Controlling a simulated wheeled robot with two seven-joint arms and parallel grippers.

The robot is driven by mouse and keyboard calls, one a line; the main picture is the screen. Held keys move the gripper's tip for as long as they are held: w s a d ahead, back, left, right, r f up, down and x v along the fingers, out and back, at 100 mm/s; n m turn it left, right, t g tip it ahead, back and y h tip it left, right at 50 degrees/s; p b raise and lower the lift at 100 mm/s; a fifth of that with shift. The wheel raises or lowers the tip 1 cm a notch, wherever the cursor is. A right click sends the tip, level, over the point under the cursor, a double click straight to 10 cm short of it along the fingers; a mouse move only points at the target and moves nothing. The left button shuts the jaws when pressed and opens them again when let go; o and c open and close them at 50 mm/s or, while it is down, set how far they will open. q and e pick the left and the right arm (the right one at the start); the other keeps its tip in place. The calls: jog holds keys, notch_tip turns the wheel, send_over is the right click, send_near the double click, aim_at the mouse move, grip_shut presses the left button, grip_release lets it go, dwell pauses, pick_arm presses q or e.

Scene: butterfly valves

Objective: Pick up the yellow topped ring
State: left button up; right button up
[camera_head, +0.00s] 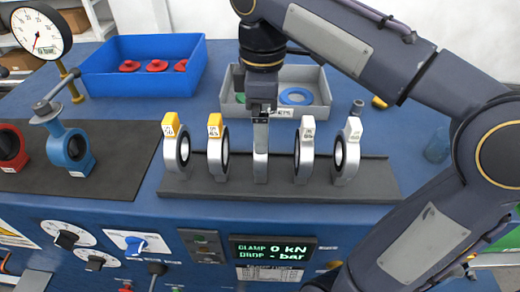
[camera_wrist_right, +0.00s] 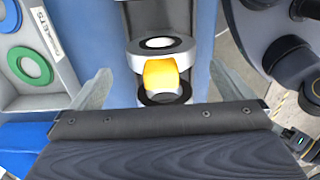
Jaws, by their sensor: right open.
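In the head view two yellow-topped rings (camera_head: 183,148) (camera_head: 217,150) stand upright on the dark rack, left of my right gripper (camera_head: 261,122). The gripper points straight down over the rack's middle. A narrow grey upright shape (camera_head: 260,160) shows below it; I cannot tell whether it is a finger or a ring seen edge-on. In the right wrist view the fingers are open, apart on both sides of a yellow top (camera_wrist_right: 160,76) on a grey ring. I cannot tell which head-view ring this is, or whether a finger touches it. My left gripper is not in view.
Two white-topped rings (camera_head: 304,155) (camera_head: 347,153) stand on the rack's right half. Behind it are a grey gasket bin (camera_head: 320,112) and a blue bin (camera_head: 100,85) with red parts. A blue valve (camera_head: 70,150) and a gauge (camera_head: 42,32) stand at left.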

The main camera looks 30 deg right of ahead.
notch_tip(320, 180, down, 4)
jog(key=shift+a+f, duration=0.1)
jog(key=shift+f, duration=0.05)
jog(key=shift+c, duration=0.4)
jog(key=c, duration=1)
jog(key=shift+c, duration=0.2)
